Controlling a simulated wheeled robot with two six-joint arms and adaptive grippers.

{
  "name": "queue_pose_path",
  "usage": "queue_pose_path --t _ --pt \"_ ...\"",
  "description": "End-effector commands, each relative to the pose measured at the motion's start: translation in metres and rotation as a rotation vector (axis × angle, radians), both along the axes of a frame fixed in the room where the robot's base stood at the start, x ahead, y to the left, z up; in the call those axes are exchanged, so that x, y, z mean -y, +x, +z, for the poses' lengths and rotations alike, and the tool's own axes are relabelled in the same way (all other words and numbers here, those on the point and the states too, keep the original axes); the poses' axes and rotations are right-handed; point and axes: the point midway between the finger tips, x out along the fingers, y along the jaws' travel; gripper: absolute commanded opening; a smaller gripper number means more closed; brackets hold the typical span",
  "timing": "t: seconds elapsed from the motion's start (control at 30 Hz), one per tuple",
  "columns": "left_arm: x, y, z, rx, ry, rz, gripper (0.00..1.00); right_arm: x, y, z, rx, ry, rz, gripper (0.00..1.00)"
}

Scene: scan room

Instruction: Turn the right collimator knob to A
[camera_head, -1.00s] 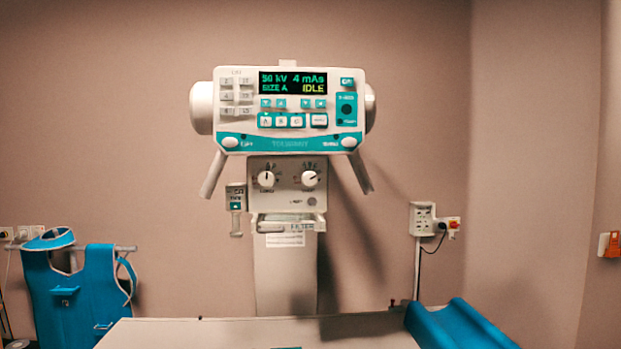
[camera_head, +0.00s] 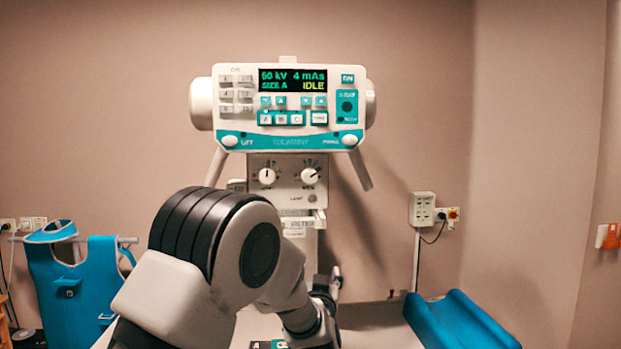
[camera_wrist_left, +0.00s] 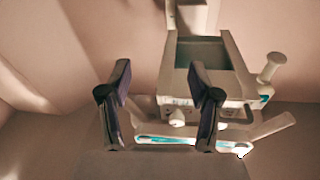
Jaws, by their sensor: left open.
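The right collimator knob (camera_head: 311,176) is a white dial on the pale collimator panel below the console. Its dark pointer slants to the upper right; its letters are too small to read. The left collimator knob (camera_head: 267,176) beside it points about straight up. My left gripper (camera_head: 333,282) is low in front of the column, below the knobs and clear of them, partly hidden by my own arm. In the left wrist view my left gripper (camera_wrist_left: 159,70) has its two fingers wide apart with nothing between them. A pale knob shows there beyond them on the collimator housing (camera_wrist_left: 235,105).
The console (camera_head: 290,110) reads 50 kV, 4 mAs, SIZE A, IDLE. A table with a blue cushion (camera_head: 460,322) lies below at the right. A blue apron (camera_head: 75,285) hangs at the left. A wall socket box (camera_head: 422,209) is at the right. Space before the knobs is clear.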

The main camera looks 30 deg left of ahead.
Motion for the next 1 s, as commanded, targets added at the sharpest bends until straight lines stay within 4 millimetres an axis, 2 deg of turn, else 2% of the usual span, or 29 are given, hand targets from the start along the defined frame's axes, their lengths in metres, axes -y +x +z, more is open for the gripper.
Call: queue_pose_path --t 0.03,0.1,0.2,0.37,0.6,0.77,1.0 --pt "-0.002 0.002 0.059 0.105 0.012 0.028 0.63 0.000 0.000 0.004 0.000 0.000 0.000 0.40" --pt "-0.006 -0.002 0.118 0.217 0.025 0.068 0.63 0.000 0.000 0.006 0.000 0.000 0.000 0.40" --pt "-0.009 -0.009 0.164 0.306 0.033 0.103 0.63 0.000 0.000 0.007 0.000 0.000 0.000 0.40" --pt "-0.015 -0.002 0.181 0.325 0.034 0.112 0.63 0.000 0.000 0.016 0.000 0.000 0.000 0.40" --pt "-0.038 0.034 0.200 0.324 0.035 0.112 0.63 0.000 0.000 0.044 0.000 0.000 0.000 0.40" --pt "-0.047 0.049 0.203 0.323 0.034 0.111 0.63 0.000 0.000 0.051 0.000 0.000 0.000 0.40" --pt "-0.048 0.051 0.201 0.322 0.035 0.109 0.63 0.000 0.000 0.050 0.000 0.000 0.000 0.40"
